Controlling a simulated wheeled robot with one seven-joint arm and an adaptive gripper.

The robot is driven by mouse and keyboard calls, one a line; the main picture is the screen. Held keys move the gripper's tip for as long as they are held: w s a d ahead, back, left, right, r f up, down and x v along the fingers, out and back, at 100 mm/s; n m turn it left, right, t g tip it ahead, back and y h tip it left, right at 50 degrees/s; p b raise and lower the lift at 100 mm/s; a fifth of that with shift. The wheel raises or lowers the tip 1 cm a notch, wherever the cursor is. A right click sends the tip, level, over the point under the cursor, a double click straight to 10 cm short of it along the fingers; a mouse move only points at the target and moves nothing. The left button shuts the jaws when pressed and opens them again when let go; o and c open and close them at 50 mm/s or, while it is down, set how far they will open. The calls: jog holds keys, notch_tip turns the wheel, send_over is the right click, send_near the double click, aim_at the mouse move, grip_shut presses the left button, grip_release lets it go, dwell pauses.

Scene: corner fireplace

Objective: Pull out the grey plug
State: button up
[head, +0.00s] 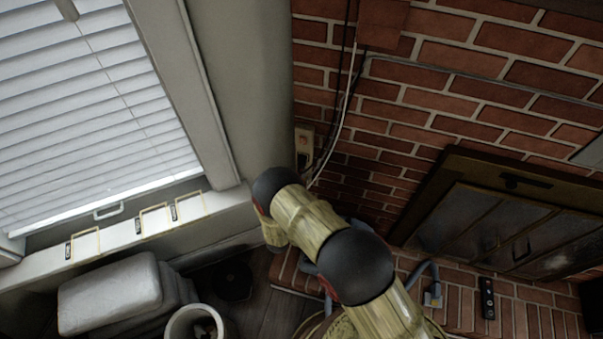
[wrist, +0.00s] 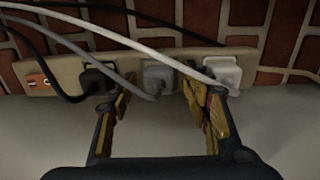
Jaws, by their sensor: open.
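In the wrist view the grey plug (wrist: 158,77) sits in the middle of a beige socket strip (wrist: 70,68) on the brick wall. A black plug (wrist: 98,77) is to its left and a white plug (wrist: 222,73) to its right. My gripper (wrist: 157,100) is open, with one finger on each side of the grey plug. The left finger overlaps the black plug and the right finger overlaps the white plug in the picture; I cannot tell whether they touch. In the head view the strip (head: 304,138) shows partly, and my arm hides the gripper.
Grey, white and black cables (wrist: 100,35) cross above and in front of the strip. An orange-red switch (wrist: 38,80) is at its left end. In the head view a fireplace door (head: 500,225) is right and a window with blinds (head: 85,100) left.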

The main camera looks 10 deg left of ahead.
jog(key=c, duration=1.2)
grip_shut()
jog(key=shift+s, duration=0.1)
jog(key=shift+s+a+p, duration=0.15)
jog(key=shift+s+a, duration=0.1)
jog(key=shift+s, duration=1.2)
jog(key=shift+s+a+p, duration=0.15)
jog(key=shift+s+a, duration=0.05)
jog(key=shift+s, duration=1.2)
